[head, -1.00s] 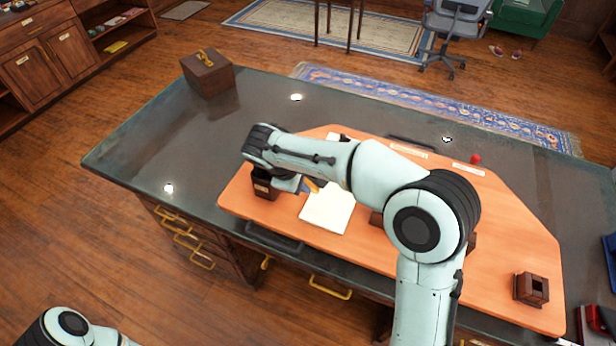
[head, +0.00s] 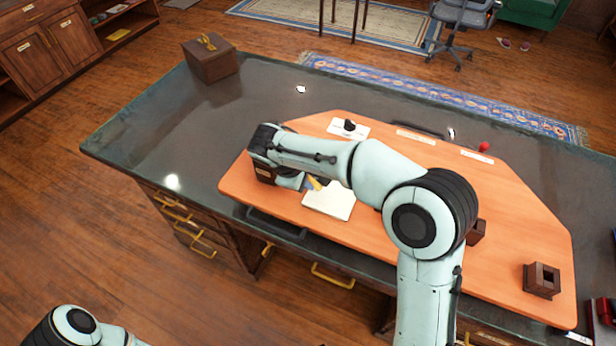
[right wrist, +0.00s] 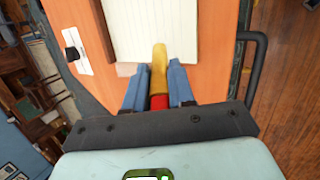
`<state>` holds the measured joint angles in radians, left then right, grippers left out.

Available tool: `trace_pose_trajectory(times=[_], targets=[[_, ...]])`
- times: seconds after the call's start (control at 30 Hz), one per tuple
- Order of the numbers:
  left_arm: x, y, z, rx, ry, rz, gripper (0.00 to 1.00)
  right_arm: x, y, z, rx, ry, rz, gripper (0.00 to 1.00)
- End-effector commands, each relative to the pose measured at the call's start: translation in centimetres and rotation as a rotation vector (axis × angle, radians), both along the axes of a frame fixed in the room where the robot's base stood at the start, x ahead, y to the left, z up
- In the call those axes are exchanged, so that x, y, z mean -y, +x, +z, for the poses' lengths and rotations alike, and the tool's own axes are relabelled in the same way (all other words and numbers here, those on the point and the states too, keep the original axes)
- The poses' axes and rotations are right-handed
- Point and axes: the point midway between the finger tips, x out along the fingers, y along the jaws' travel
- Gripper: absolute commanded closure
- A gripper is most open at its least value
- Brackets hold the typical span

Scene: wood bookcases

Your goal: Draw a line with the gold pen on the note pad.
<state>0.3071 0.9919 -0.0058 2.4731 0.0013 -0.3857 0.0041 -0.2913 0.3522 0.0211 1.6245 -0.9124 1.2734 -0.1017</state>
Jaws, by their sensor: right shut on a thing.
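The note pad (head: 334,204), a white sheet, lies on the orange desk board, partly hidden by my right arm in the head view. It fills the upper middle of the right wrist view (right wrist: 150,28), with faint ruled lines. My right gripper (head: 303,184) is low over the pad's left side. In the right wrist view its two blue-grey fingers (right wrist: 158,86) are shut on the gold pen (right wrist: 159,62), which has a red part between them. The pen points toward the pad; I cannot tell whether its tip touches. My left gripper is out of view.
A white card (head: 348,129) with a black object lies behind my arm.

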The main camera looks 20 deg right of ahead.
Motion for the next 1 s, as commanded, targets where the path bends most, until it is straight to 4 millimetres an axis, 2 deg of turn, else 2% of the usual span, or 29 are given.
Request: trace_pose_trajectory(times=[1.0], targets=[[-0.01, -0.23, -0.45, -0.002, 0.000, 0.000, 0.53, 0.00, -0.02, -0.68, -0.001, -0.001, 0.000, 1.00]])
